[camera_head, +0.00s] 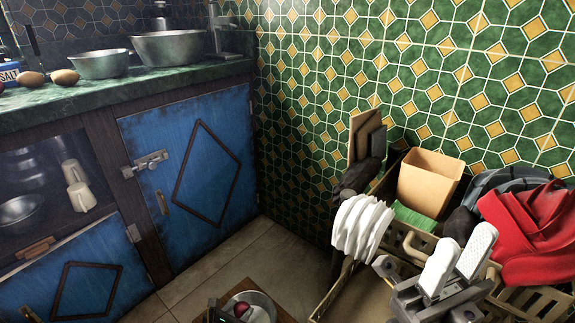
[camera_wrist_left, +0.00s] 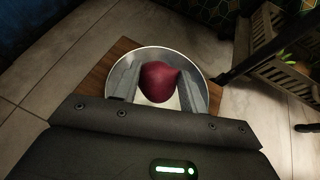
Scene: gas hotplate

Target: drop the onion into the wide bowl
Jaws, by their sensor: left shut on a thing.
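The red onion (camera_wrist_left: 160,82) is between the two fingers of my left gripper (camera_wrist_left: 160,88), which is shut on it. The onion also shows at the bottom of the head view (camera_head: 241,309), where my left gripper (camera_head: 238,313) is mostly cut off by the frame edge. A wide metal bowl (camera_wrist_left: 147,53) is directly beneath the onion, its rim showing around it. I cannot tell how far the onion is above the bowl's bottom. The bowl stands on a wooden top (camera_wrist_left: 97,78). My right gripper (camera_head: 458,268) is open and empty, with white finger pads apart.
Metal bowls (camera_head: 168,48) and brown eggs or potatoes (camera_head: 65,77) sit on the green counter (camera_head: 120,92) at left. Tiled floor (camera_head: 225,262) lies between.

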